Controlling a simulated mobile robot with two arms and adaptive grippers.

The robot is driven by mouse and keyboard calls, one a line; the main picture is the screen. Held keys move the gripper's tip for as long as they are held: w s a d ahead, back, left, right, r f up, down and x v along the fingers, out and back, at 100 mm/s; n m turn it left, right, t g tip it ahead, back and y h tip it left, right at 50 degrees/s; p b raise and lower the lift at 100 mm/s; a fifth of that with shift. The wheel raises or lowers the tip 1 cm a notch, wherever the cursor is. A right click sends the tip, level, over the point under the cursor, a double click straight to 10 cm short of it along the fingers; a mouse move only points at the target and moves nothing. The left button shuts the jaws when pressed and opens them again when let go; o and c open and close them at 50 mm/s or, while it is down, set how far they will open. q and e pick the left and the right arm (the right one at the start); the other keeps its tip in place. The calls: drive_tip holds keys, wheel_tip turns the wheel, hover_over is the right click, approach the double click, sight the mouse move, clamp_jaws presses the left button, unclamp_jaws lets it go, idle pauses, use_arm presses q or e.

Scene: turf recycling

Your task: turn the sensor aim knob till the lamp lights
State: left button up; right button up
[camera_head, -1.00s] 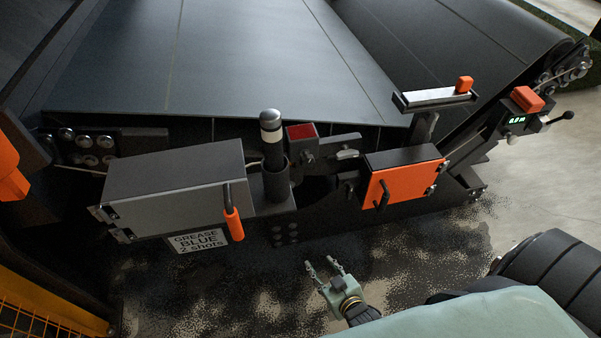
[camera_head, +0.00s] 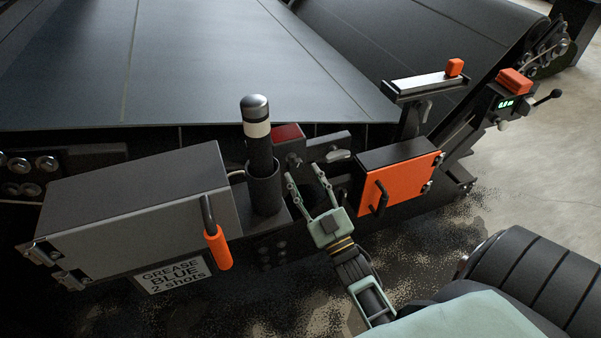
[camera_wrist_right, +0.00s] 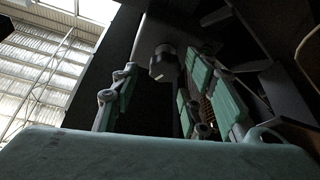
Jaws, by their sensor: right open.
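A small grey knob (camera_head: 293,161) sits on the front of the dark bracket, below a dark red block (camera_head: 287,133); I take it for the sensor aim knob. My right gripper (camera_head: 304,175) is open just in front of and below it, fingers pointing at the bracket. In the right wrist view the round knob (camera_wrist_right: 162,66) shows beyond the fingers, between them, with no clear contact. A dark post with a white band and grey cap (camera_head: 257,130) stands left of the knob; no glow shows on it, and I cannot tell whether it is the lamp. My left gripper is not visible.
A grey box (camera_head: 130,205) with an orange-gripped lever (camera_head: 218,248) is at left. An orange-fronted box (camera_head: 400,182) with a black handle stands close right of my gripper. A small display unit (camera_head: 507,98) is farther right. A wide belt (camera_head: 200,60) lies behind.

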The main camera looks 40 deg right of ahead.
sight(304, 153)
drive_tip(key=shift+x, duration=1.25)
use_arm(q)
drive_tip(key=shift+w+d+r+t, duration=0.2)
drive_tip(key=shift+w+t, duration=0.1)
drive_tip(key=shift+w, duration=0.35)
use_arm(e)
drive_tip(key=c, duration=1)
drive_tip(key=m+h+p, duration=0.1)
drive_tip(key=m, duration=0.1)
drive_tip(key=shift+w+m, duration=0.1)
drive_tip(key=shift+m, duration=0.3)
drive_tip(key=shift+m+h, duration=0.4)
drive_tip(key=shift+m, duration=0.2)
drive_tip(key=shift+c, duration=0.3)
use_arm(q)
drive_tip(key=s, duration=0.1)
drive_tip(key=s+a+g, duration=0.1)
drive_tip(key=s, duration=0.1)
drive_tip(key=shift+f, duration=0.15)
